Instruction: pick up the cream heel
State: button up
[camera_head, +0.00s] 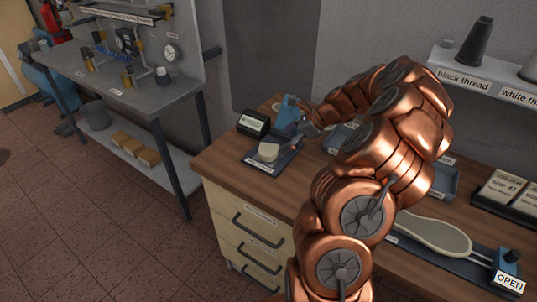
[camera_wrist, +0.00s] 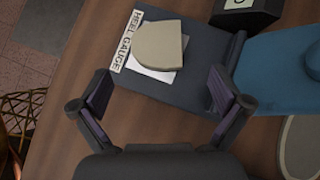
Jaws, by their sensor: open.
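The cream heel (camera_wrist: 159,46) is a flat piece with one rounded end. It lies on a white patch on the dark heel gauge base (camera_wrist: 187,90), whose label reads "HEEL GAUGE". In the head view the heel (camera_head: 268,151) sits on the gauge near the table's left end. My gripper (camera_wrist: 162,95) is open and empty, its two fingers spread wide. In the wrist view the heel lies ahead of the fingertips, apart from them. In the head view my arm reaches over the table towards the gauge, and the fingers are hard to make out.
A dark box with a pale display (camera_head: 253,123) stands behind left. A pale sole shape (camera_head: 432,236) lies at the front right. Bare wood (camera_head: 222,156) shows left of the gauge.

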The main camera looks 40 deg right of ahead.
aim_at(268, 150)
jog(key=shift+a+p+x, duration=0.15)
jog(key=shift+p+x, duration=0.5)
jog(key=shift+x, duration=1.3)
jog(key=shift+a+p+x, duration=0.15)
jog(key=shift+p+x, duration=0.5)
jog(key=shift+x, duration=1.25)
jog(key=shift+r, duration=0.2)
jog(key=c, duration=1.4)
